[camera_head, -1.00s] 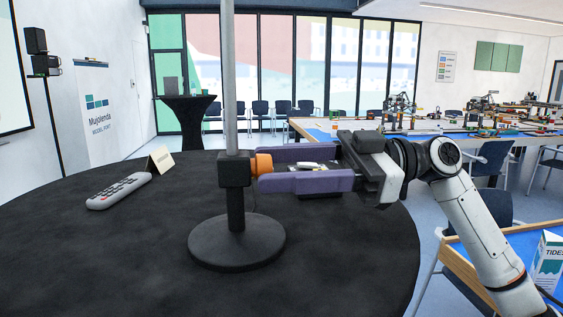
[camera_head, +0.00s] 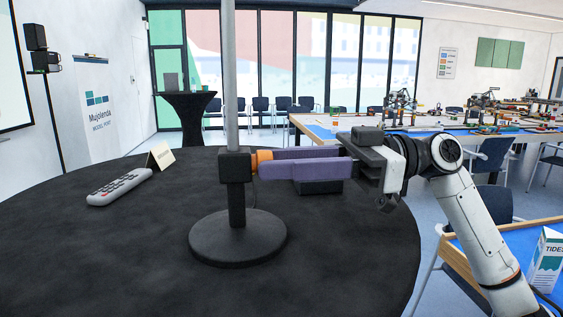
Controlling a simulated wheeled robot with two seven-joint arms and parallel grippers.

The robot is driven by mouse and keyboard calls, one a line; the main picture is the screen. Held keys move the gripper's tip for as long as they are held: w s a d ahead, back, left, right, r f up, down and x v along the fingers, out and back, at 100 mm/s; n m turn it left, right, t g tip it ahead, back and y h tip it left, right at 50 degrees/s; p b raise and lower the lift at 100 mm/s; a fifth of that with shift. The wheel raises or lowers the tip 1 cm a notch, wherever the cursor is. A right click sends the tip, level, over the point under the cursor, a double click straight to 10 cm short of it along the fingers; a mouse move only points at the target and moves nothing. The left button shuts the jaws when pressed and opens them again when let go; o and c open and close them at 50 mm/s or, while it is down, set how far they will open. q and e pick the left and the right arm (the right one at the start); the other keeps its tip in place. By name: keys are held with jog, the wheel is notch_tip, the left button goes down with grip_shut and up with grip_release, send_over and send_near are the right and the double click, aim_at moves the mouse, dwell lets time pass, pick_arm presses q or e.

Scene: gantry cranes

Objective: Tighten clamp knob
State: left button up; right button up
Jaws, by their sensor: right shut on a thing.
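The orange clamp knob (camera_head: 262,160) sticks out of the right side of the black clamp block (camera_head: 236,167). The block sits on an upright grey pole (camera_head: 230,80) over a round black base (camera_head: 237,238) on the dark round table. My right gripper (camera_head: 265,164) reaches in from the right with its purple fingers level. It is shut on the knob, and the fingers hide part of it. The wrist is turned so one finger lies in front of and below the other. My left gripper is not in view.
A grey remote control (camera_head: 119,187) and a small folded card (camera_head: 160,156) lie on the round table (camera_head: 120,260) to the left. A dark box (camera_head: 318,187) sits behind and below my fingers. The table front is clear.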

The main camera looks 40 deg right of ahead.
jog(key=m, duration=0.4)
jog(key=shift+r, duration=0.1)
jog(key=m+p, duration=0.1)
jog(key=m, duration=0.3)
jog(key=m+p, duration=0.1)
jog(key=m, duration=0.2)
jog(key=shift+m+p, duration=1)
jog(key=shift+m, duration=0.8)
jog(key=o, duration=1.1)
jog(key=shift+s, duration=0.1)
jog(key=shift+c, duration=0.2)
